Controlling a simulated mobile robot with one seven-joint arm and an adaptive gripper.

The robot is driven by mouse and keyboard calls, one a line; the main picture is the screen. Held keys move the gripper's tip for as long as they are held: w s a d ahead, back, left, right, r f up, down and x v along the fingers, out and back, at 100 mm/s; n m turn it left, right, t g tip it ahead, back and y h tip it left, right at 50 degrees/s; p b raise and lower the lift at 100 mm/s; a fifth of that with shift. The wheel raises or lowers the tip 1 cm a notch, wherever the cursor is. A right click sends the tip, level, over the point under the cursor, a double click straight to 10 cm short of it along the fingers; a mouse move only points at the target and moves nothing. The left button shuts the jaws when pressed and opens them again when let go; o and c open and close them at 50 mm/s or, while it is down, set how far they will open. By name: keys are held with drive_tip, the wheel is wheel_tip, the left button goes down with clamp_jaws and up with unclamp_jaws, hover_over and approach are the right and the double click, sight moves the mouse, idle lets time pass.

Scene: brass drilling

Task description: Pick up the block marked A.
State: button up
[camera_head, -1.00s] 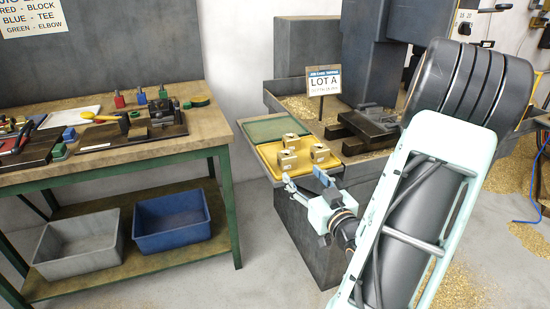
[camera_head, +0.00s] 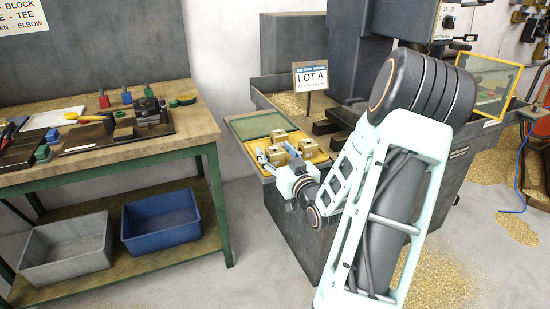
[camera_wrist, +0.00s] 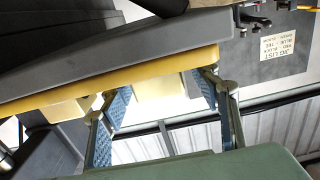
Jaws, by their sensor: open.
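Several brass blocks sit in the yellow tray (camera_head: 321,156), including a back block (camera_head: 278,138) and a right block (camera_head: 307,147). No letter is readable on them, so I cannot tell which is A. My gripper (camera_head: 277,156) is open at the tray's near left, with its fingers beside the front block (camera_head: 274,153), which they partly cover. In the wrist view, the two blue-grey fingers of my gripper (camera_wrist: 168,97) stand apart with a pale block (camera_wrist: 160,87) seen between them. I cannot tell whether they touch it. Another pale block (camera_wrist: 68,109) is to the left.
A green tray (camera_head: 252,124) lies behind the yellow one. The LOT A sign (camera_head: 313,76) stands behind the trays, near the dark machine. A workbench (camera_head: 160,139) with tools is at left, with grey (camera_head: 66,253) and blue bins (camera_head: 163,228) below.

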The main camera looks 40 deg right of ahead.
clamp_jaws()
drive_tip(key=shift+r, duration=0.1)
idle(0.3)
